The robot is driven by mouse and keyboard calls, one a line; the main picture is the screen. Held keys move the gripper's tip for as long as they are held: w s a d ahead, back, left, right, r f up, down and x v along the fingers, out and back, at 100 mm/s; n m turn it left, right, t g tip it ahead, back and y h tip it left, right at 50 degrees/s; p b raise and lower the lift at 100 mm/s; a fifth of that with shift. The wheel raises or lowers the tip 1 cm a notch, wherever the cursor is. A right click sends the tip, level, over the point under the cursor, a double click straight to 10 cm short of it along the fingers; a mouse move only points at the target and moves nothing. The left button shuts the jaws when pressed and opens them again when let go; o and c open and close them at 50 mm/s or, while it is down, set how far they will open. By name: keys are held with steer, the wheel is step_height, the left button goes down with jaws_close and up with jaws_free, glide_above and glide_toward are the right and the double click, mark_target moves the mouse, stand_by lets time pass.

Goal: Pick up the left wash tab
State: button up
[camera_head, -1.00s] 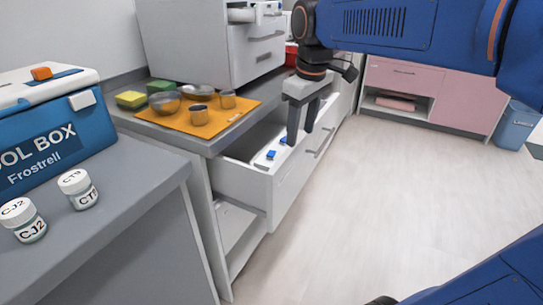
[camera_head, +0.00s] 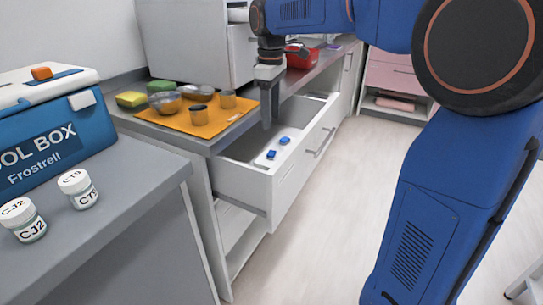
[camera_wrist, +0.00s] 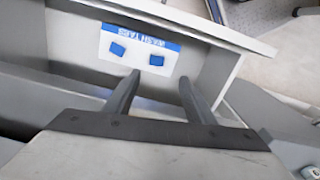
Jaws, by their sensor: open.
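Two small blue wash tabs lie on a white card inside the open drawer. The left wash tab (camera_head: 271,155) is the nearer one in the head view; the other wash tab (camera_head: 284,140) lies just behind it to the right. In the wrist view the left tab (camera_wrist: 156,60) appears on the right, and the other tab (camera_wrist: 117,49) on the left. My gripper (camera_head: 267,125) points down above the drawer, near its cabinet side. Its open, empty fingers (camera_wrist: 159,77) frame the view just below the left tab, apart from it. The head view hides one finger behind the other.
The drawer's front wall (camera_head: 285,185) and side walls surround the tabs. The counter's orange mat (camera_head: 205,122) holds metal bowls and cups beside the drawer. A grey drawer cabinet (camera_head: 190,45) stands behind.

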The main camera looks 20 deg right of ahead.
glide_above(272, 153)
steer(key=f, duration=0.7)
steer(key=shift+s+a+f, duration=0.2)
steer(key=shift+s+f, duration=0.1)
steer(key=shift+f, duration=0.05)
steer(key=shift+w+d+f, duration=0.1)
steer(key=shift+w+f, duration=0.1)
steer(key=shift+f, duration=1.1)
steer(key=shift+w+d+f, duration=0.1)
steer(key=shift+w+f, duration=0.05)
steer(key=shift+f, duration=1.1)
steer(key=shift+c, duration=0.3)
steer(key=c, duration=1.1)
